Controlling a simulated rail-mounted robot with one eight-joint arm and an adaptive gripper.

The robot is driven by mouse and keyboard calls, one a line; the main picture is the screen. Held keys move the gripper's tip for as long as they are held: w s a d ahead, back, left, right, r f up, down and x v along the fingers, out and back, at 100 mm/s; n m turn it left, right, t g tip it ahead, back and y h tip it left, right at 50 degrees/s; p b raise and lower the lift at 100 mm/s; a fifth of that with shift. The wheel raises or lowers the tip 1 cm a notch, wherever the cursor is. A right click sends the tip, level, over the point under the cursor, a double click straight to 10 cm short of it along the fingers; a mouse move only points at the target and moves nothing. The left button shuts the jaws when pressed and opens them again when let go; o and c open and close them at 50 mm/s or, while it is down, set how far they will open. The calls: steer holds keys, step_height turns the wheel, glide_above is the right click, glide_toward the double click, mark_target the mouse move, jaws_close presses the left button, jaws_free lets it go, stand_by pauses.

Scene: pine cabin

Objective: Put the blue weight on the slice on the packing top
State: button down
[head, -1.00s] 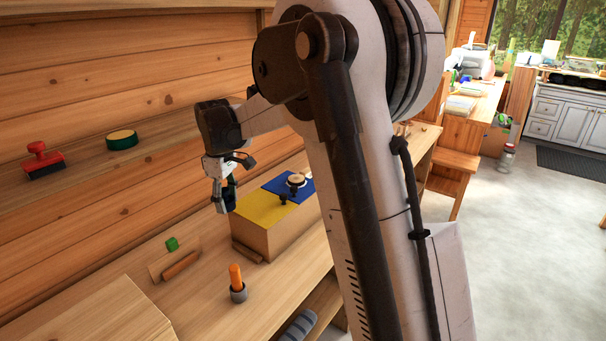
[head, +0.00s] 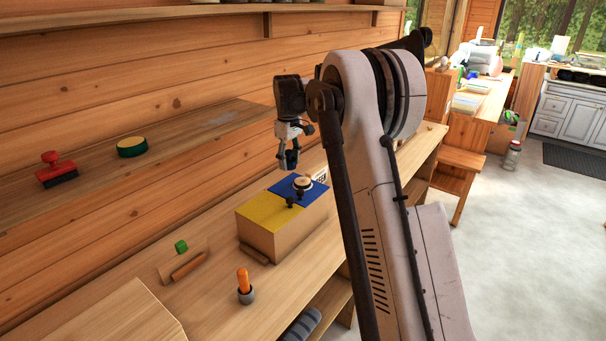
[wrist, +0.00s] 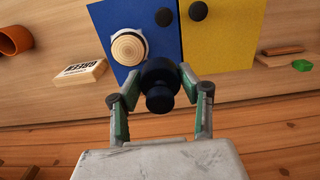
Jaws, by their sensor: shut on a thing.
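My gripper (head: 287,162) is shut on the dark blue weight (wrist: 160,82), a knobbed round piece, and holds it in the air. The packing top is the box top with a yellow half (head: 263,211) and a blue half (head: 318,194). The round pale wood slice (head: 302,183) lies on the blue half; its rings show in the wrist view (wrist: 128,47). In the wrist view the weight appears just below and right of the slice, apart from it. In the head view the gripper is above and left of the slice.
Small dark knobs (wrist: 197,11) (wrist: 165,16) stand on the box top near the slice. A white lettered block (wrist: 80,75) lies beside the box. An orange-handled tool (head: 244,284) and a green block (head: 181,246) are on the bench. A plank wall rises behind.

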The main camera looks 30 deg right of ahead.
glide_above(303, 181)
step_height(303, 181, down, 4)
steer(key=shift+w+r+p, duration=0.1)
steer(key=shift+r+p, duration=0.05)
steer(key=shift+p, duration=0.3)
steer(key=shift+f+p, duration=0.35)
steer(key=shift+f, duration=1.55)
steer(key=shift+f, duration=0.1)
steer(key=c, duration=1.1)
jaws_free()
